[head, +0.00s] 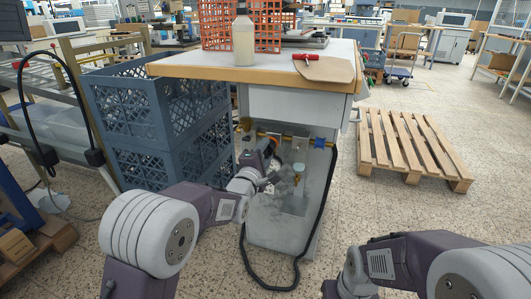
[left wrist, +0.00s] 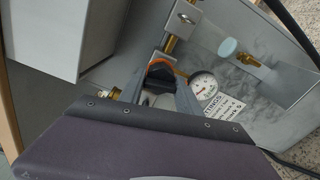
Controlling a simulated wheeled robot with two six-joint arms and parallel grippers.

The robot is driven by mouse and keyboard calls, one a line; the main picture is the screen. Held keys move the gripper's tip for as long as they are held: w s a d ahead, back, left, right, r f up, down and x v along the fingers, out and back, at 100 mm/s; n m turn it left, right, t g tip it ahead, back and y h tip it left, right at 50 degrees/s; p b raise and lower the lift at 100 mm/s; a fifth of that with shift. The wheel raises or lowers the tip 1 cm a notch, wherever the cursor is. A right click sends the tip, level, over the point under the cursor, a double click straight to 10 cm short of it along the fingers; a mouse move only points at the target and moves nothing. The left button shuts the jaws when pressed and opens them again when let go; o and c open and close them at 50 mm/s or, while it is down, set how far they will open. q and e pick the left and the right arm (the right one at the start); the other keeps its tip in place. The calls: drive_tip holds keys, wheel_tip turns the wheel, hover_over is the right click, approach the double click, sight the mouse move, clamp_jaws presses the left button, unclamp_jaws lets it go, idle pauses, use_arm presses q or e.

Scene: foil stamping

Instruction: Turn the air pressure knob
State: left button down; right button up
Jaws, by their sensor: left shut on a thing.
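The air pressure knob (left wrist: 161,76) is black with an orange ring, in the upper middle of the left wrist view. In the head view the knob (head: 268,148) is small, on the front of the workbench cabinet and partly covered by my gripper. My left gripper (left wrist: 160,84) has one finger on each side of the knob and is shut on it. In the head view my left gripper (head: 270,172) reaches the cabinet front. A round pressure gauge (left wrist: 204,84) with a white dial sits just right of the knob. My right gripper is out of view; only its arm shows.
Brass fittings and a blue valve (head: 319,142) sit on the air line above. A black hose (head: 327,200) loops down to the floor. Blue crates (head: 130,112) stand close at left, a wooden pallet (head: 412,150) at right. The benchtop (head: 190,62) overhangs the cabinet.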

use_arm(q)
drive_tip(key=shift+m, duration=2.2)
drive_tip(key=c, duration=0.8)
unclamp_jaws()
drive_tip(key=shift+c, duration=0.2)
drive_tip(key=p+v, duration=0.1)
drive_tip(key=v, duration=0.3)
drive_tip(key=shift+s+r+p, duration=0.15)
drive_tip(key=shift+p, duration=0.15)
drive_tip(key=b, duration=0.1)
approach(265, 152)
drive_tip(key=shift+w+d+f, duration=0.2)
drive_tip(key=shift+w+d, duration=0.05)
drive_tip(key=shift+w, duration=0.5)
